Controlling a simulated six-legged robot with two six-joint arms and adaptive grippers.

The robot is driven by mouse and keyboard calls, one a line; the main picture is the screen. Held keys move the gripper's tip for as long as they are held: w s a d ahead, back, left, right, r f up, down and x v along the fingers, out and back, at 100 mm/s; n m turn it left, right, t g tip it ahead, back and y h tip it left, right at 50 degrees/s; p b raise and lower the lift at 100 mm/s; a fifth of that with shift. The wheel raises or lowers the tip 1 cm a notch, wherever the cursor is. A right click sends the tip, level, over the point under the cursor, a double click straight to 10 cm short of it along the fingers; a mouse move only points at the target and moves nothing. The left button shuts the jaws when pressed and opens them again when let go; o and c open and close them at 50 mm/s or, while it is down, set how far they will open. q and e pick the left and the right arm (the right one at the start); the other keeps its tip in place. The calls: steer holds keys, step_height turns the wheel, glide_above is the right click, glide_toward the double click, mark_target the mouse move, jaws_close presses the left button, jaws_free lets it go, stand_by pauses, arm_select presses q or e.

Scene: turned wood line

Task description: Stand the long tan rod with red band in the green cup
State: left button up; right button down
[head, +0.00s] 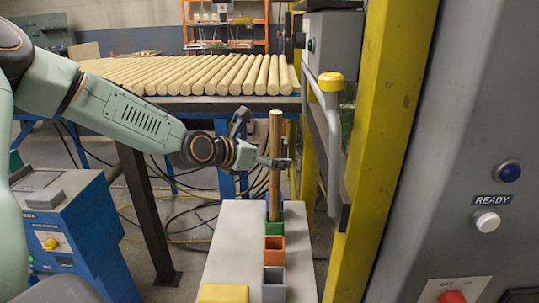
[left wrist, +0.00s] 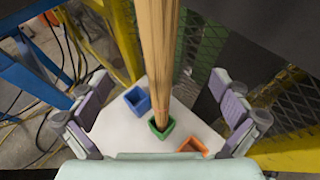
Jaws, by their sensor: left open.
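The long tan rod (head: 275,150) stands upright with its lower end in the green cup (head: 274,228) on the pale table. In the left wrist view the rod (left wrist: 158,45) runs down into the green cup (left wrist: 160,130), and a thin reddish band shows low on it. The rod's foot is hidden by the cup walls. My left gripper (head: 266,146) is at the rod's upper half. Its fingers are spread wide on both sides of the rod, with gaps in the left wrist view. My right gripper is not in view.
An orange cup (head: 274,250) and a grey cup (head: 273,285) stand in front of the green cup; a blue cup (left wrist: 137,99) is behind it. A yellow block (head: 223,293) lies at the front. A yellow post (head: 380,140) and grey handle (head: 335,150) stand close right.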

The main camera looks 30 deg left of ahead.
arm_select(q)
steer(key=shift+r, duration=0.1)
steer(key=shift+r, duration=4.95)
steer(key=shift+s+a+r+p, duration=0.25)
steer(key=shift+s+p, duration=0.25)
steer(key=shift+p, duration=1.75)
steer(key=shift+p+v, duration=1.6)
steer(key=shift+p, duration=3.6)
steer(key=p, duration=1.2)
glide_toward(271, 116)
steer(key=shift+w+f, duration=0.1)
steer(key=shift+f, duration=0.05)
